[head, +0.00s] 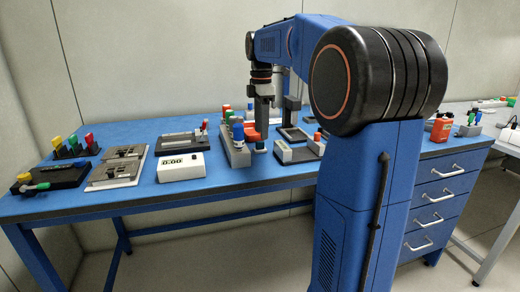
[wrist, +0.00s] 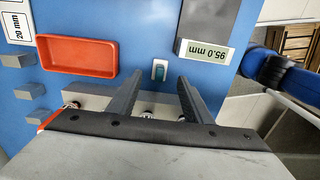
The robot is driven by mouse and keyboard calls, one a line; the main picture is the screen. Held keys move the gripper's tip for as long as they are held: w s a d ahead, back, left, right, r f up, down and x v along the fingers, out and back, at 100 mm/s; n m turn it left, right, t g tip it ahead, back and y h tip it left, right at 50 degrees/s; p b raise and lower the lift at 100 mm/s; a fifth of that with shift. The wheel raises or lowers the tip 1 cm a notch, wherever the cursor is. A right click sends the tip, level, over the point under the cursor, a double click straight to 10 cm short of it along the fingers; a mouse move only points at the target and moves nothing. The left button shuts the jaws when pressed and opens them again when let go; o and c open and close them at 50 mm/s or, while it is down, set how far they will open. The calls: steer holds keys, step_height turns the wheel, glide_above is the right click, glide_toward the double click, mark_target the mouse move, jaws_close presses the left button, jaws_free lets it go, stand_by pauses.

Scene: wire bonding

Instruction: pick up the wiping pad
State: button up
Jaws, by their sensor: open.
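A small pad with a white top and blue-green edge, which looks like the wiping pad (wrist: 159,71), lies on the blue table in the wrist view. My gripper (wrist: 161,77) is open, its two fingers apart on the left and right of the pad in that picture. The fingers do not visibly touch it, and I cannot tell their height above it. In the head view my gripper (head: 261,142) points down near the front of the table. The pad is not clearly made out there.
An orange-red tray (wrist: 77,56) lies left of the pad and a grey block marked 95.0 mm (wrist: 207,50) lies right. A grey rack (head: 235,152) with coloured-top bottles stands close by my gripper. A white timer (head: 181,166) stands further left, with bare table in front.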

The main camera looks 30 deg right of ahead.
mark_target(260, 142)
steer(key=shift+w+a+f, duration=0.1)
steer(key=shift+f, duration=1.35)
steer(key=shift+a+f, duration=0.1)
steer(key=shift+f, duration=1.3)
jaws_close()
